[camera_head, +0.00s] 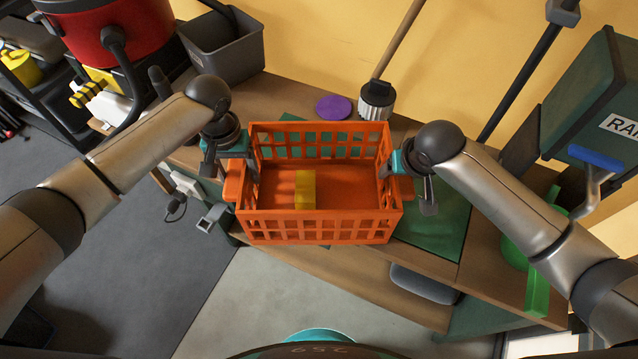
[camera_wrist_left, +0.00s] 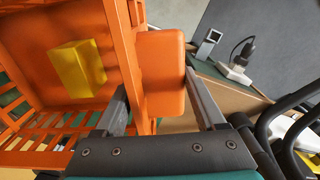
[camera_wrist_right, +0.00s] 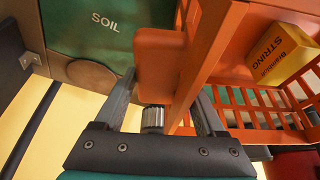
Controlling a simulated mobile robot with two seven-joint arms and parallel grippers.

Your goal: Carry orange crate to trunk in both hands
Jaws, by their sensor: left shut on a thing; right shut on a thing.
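The orange crate (camera_head: 318,226) is a slatted open basket, roughly level, over the wooden bench, its front side near or past the bench edge. I cannot tell whether it touches the bench. A yellow box (camera_head: 305,188) lies inside; in the right wrist view the box (camera_wrist_right: 285,58) reads STRING. My left gripper (camera_head: 238,172) is shut on the crate's left handle (camera_wrist_left: 162,72). My right gripper (camera_head: 398,168) is shut on its right handle (camera_wrist_right: 158,65). I cannot make out a trunk.
A broom handle (camera_head: 398,40) leans behind. Grey floor (camera_head: 150,270) is open front left.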

